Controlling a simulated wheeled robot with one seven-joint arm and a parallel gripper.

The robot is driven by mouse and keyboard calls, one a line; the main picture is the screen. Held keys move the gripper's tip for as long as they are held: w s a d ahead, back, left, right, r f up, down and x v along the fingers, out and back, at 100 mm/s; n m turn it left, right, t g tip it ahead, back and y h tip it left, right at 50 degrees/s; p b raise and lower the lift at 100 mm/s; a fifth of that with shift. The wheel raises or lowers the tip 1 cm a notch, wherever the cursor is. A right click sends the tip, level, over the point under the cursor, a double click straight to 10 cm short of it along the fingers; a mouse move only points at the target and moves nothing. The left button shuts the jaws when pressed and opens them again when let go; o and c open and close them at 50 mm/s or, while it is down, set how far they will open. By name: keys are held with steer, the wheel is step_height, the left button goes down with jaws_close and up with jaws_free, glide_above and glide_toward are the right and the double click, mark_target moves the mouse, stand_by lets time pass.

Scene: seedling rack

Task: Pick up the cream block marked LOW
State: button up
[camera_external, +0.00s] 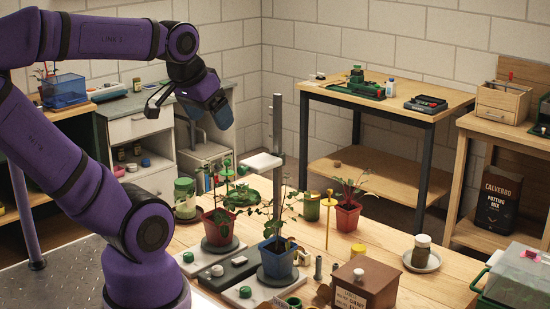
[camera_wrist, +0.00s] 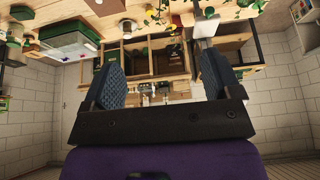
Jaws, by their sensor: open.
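I cannot make out a block marked LOW in either view; no such lettering is readable. A pale cream slab (camera_external: 263,163) sits partway up a grey upright post, with no readable mark. My gripper (camera_external: 208,110) is raised at the upper left of the external view, well above and behind the plant pots. In the wrist view my gripper (camera_wrist: 162,78) shows two blue-padded fingers spread wide with nothing between them. The wrist view is upside down and looks across the room.
A blue pot (camera_external: 279,262) and a red pot (camera_external: 221,230) hold leafy plants near the post. A brown box (camera_external: 364,285), a jar on a saucer (camera_external: 421,262) and a yellow stand (camera_external: 327,236) share the wooden table. The air around my gripper looks clear.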

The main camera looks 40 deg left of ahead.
stand_by(0.3)
steer(key=c, duration=0.6)
steer(key=shift+w, duration=0.1)
